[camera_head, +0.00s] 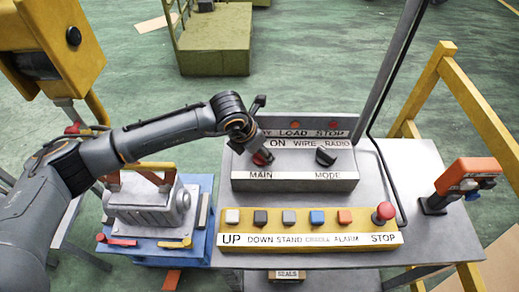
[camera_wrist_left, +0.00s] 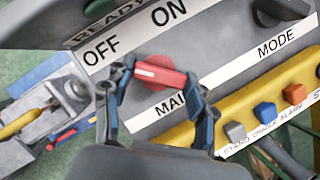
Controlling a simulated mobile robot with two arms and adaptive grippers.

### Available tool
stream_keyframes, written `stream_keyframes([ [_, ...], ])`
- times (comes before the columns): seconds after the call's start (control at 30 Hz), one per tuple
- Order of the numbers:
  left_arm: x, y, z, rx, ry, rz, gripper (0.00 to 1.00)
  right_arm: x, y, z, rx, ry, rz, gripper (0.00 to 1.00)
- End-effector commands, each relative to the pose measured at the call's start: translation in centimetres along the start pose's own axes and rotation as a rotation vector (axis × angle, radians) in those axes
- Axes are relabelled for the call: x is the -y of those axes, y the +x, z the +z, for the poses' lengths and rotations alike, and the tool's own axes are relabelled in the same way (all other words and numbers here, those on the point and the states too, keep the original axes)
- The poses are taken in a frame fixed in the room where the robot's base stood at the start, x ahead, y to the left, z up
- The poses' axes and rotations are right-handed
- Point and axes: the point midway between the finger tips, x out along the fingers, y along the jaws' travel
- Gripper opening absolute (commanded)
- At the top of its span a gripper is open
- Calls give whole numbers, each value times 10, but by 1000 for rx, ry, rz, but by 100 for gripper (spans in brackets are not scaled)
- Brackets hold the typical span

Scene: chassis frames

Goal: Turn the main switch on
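The main switch is a red rotary knob with a white mark, above the MAIN label. In the left wrist view, the knob (camera_wrist_left: 160,74) has its white-marked end turned toward the OFF label (camera_wrist_left: 101,51), away from the ON label (camera_wrist_left: 168,11). In the head view, the knob (camera_head: 263,158) shows partly under my left gripper (camera_head: 257,148). In the left wrist view, my left gripper (camera_wrist_left: 161,80) has its fingers spread, one beside each end of the knob's handle. Contact is hard to tell. My right gripper is not in view.
A black MODE knob (camera_head: 326,156) sits right of the main switch on the grey box. A yellow button panel (camera_head: 310,219) with a red stop button (camera_head: 384,213) lies in front. An orange remote (camera_head: 466,182) stands right. A grey machine (camera_head: 148,205) stands left.

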Motion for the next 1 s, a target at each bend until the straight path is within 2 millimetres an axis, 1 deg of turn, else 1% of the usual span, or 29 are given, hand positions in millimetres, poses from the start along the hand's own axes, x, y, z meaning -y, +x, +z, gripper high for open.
stream_keyframes([
  [0.17, -1, 1, 0, 0, 5, -1, 25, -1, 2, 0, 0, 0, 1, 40],
  [0.27, -1, 2, -1, 1, 21, -7, 25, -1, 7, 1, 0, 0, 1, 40],
  [0.37, -2, 4, -1, 1, 53, -20, 25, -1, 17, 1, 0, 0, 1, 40],
  [0.57, -3, 7, -2, 2, 170, -67, 25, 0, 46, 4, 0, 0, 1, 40],
  [0.8, -4, 8, -2, 3, 372, -150, 25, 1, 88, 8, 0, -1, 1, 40],
  [1.0, -5, 7, -1, 3, 546, -224, 25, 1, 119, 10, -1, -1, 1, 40],
])
